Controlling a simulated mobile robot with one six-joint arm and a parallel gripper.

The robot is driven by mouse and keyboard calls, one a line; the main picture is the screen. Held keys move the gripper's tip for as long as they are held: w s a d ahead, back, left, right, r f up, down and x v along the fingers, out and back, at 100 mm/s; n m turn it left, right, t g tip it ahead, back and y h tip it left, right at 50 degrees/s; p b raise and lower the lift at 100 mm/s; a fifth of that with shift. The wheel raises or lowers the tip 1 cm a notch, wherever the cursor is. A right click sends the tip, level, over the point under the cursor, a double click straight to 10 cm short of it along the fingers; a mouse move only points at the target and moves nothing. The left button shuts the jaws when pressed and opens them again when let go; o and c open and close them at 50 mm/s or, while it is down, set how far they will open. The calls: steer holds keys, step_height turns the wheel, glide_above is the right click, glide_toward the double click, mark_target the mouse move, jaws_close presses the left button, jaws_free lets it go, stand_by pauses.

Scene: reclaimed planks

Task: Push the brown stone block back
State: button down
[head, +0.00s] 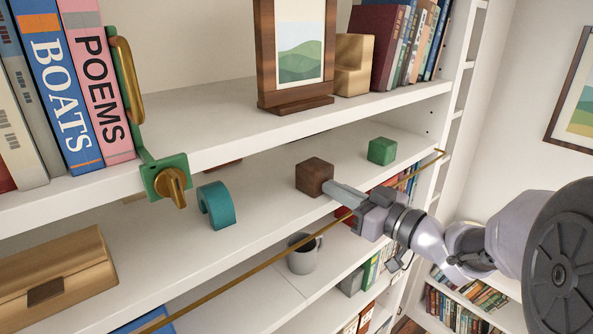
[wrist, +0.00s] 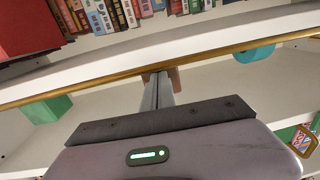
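The brown stone block (head: 314,177) is a dark cube on the middle shelf (head: 262,187), close to its front edge. My gripper (head: 331,188) reaches in from the right, its fingertips at the block's front right side and seemingly touching it. In the wrist view my gripper's fingers (wrist: 157,86) are together with nothing between them. Only a brown piece of the block (wrist: 175,80) shows beyond the fingertips there; the rest is hidden.
A green block (head: 382,151) stands right of the brown one, a teal arch (head: 216,205) left. A brass rail (head: 275,260) runs along the shelf front. Below is a grey mug (head: 303,256). The upper shelf (head: 235,148) hangs above. The shelf behind the block looks mostly clear.

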mark_target(319, 181)
steer(key=shift+w+a, duration=0.35)
steer(key=shift+w, duration=0.1)
steer(key=shift+w+a, duration=0.2)
steer(key=shift+w, duration=0.05)
steer(key=shift+x, duration=1.55)
